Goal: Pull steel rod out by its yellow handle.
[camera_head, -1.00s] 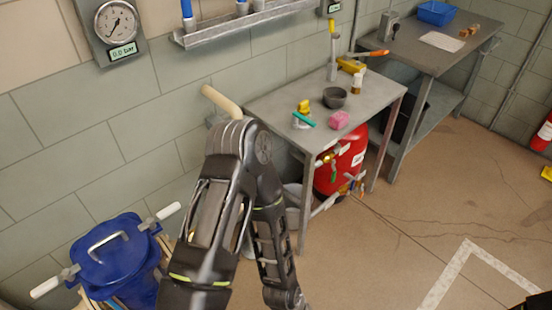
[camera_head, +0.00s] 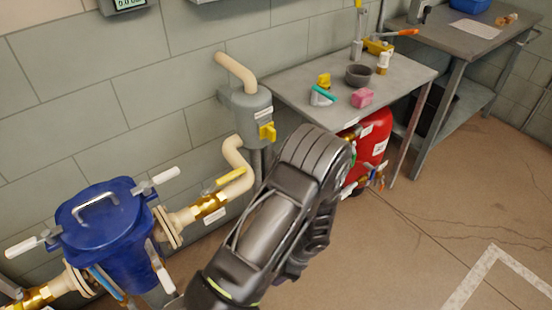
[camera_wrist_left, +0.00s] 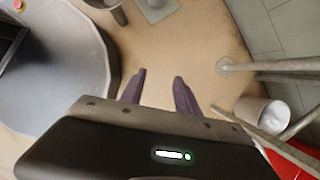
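An upright steel rod (camera_head: 357,46) with a yellow top stands at the back of the near metal table (camera_head: 300,90). The frame's upper edge cuts off its top, and I cannot tell how its foot is held. My left arm crosses the middle of the head view, with its gripper hidden there. In the left wrist view my left gripper (camera_wrist_left: 158,90) has its two dark fingers apart, with nothing but floor between them. It is away from the rod, pointing over the floor. My right gripper is not in view.
A grey wall unit with a yellow knob (camera_head: 267,132) and a pipe valve with a yellow lever (camera_head: 222,181) are left of the table. A blue filter housing (camera_head: 105,225) stands lower left. A red tank (camera_head: 372,145) is under the table. Floor at right is clear.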

